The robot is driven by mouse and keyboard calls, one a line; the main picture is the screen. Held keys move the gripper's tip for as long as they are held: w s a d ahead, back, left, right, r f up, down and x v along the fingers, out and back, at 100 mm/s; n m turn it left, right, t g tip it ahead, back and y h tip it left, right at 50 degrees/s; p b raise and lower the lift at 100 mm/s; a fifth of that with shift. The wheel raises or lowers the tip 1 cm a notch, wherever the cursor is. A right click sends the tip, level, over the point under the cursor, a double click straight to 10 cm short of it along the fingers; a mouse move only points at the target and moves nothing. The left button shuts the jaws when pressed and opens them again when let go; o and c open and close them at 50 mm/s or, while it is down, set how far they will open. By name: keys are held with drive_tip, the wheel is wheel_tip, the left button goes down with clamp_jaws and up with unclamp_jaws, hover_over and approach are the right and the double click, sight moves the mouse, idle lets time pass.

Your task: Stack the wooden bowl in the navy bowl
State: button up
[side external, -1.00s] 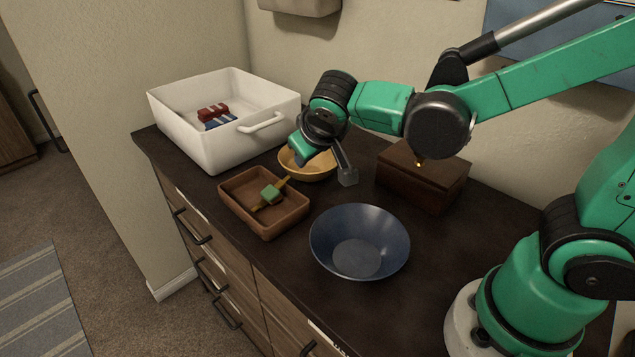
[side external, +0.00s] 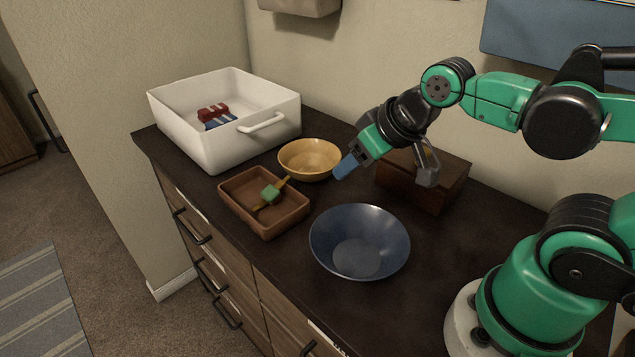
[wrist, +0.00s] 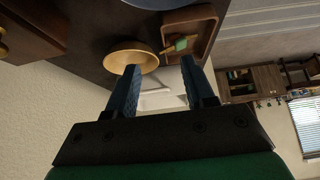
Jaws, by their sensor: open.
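The wooden bowl (side external: 309,161) sits upright and empty on the dark counter, between the white bin and the wooden box. It also shows in the wrist view (wrist: 120,60), beyond the left finger. The navy bowl (side external: 360,243) stands empty on the counter, nearer the front; only a sliver of a blue rim (wrist: 158,4) shows at the top of the wrist view. My gripper (side external: 385,171) is open and empty, above the counter to the right of the wooden bowl. In the wrist view its two blue fingers (wrist: 164,88) are spread apart with nothing held between them.
A white bin (side external: 190,137) with red and blue items stands at the back left. A closed wooden box (side external: 445,185) stands behind my gripper.

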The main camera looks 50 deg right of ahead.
drive_tip(key=w+d+r+g+y, duration=0.2)
drive_tip(key=w+y, duration=0.1)
drive_tip(key=w, duration=0.6)
drive_tip(key=n+t+y, duration=0.2)
drive_tip(key=n+y, duration=0.1)
drive_tip(key=y, duration=0.2)
hover_over(309, 141)
drive_tip(key=s+a, duration=0.1)
drive_tip(key=s, duration=0.2)
wheel_tip(309, 141, down, 6)
drive_tip(key=r, duration=0.1)
drive_tip(key=d+f+n+y, duration=0.1)
drive_tip(key=f, duration=0.1)
drive_tip(key=d+f+y, duration=0.1)
drive_tip(key=d+f, duration=0.1)
drive_tip(key=d+f+n+t+y, duration=0.1)
drive_tip(key=d+f, duration=0.1)
drive_tip(key=shift+f+n, duration=0.1)
drive_tip(key=shift+n, duration=0.2)
drive_tip(key=shift+f, duration=0.15)
drive_tip(key=shift+x, duration=2.65)
clamp_jaws()
